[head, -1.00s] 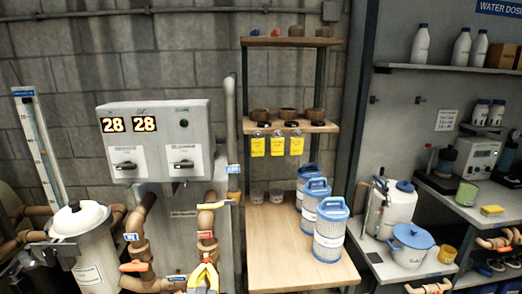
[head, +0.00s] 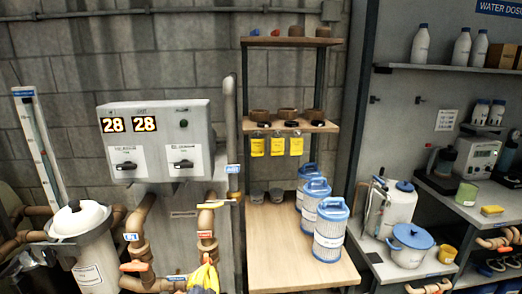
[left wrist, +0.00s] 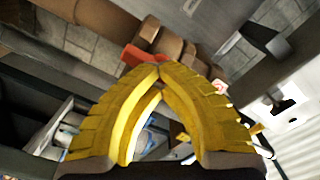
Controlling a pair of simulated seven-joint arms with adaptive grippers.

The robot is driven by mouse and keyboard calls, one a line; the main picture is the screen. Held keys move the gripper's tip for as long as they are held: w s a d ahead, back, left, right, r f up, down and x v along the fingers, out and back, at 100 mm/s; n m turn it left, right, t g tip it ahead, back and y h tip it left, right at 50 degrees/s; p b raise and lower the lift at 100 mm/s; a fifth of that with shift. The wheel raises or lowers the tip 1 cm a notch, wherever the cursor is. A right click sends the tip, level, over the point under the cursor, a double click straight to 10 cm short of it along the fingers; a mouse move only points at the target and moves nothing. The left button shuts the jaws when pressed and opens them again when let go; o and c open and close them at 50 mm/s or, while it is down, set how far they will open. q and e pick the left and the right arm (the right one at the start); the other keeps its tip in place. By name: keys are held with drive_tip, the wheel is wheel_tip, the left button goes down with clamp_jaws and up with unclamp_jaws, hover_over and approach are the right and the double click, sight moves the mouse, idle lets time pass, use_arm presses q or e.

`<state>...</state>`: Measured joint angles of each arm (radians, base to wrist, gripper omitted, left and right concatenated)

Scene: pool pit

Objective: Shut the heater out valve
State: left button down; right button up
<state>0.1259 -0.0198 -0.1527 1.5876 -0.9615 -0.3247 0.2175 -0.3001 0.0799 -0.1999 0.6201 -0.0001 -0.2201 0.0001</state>
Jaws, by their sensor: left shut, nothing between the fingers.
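My left gripper (head: 204,270) is at the bottom of the head view, in front of the right-hand brown pipe (head: 206,222) below the heater box (head: 157,138). Its yellow fingers (left wrist: 160,70) meet at the tips in the left wrist view, with nothing between them. A red-orange valve handle (left wrist: 131,56) on a brown fitting (left wrist: 170,46) shows just beyond the tips; I cannot tell whether they touch. The right-hand pipe carries a red tag (head: 206,235), the left-hand pipe a blue tag (head: 131,237). Their lettering is too small to read. My right gripper is out of view.
An orange handle (head: 135,266) sits on the left-hand pipe and a yellow handle (head: 217,204) higher on the right-hand one. A white filter housing (head: 83,220) stands left. A wooden shelf unit (head: 270,235) with blue-topped cartridges (head: 329,230) stands right of the pipes.

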use_arm(q)
drive_tip(key=m, duration=0.7)
drive_tip(key=shift+m, duration=0.4)
drive_tip(key=m, duration=0.8)
drive_tip(key=shift+m, duration=0.4)
drive_tip(key=c, duration=1.3)
unclamp_jaws()
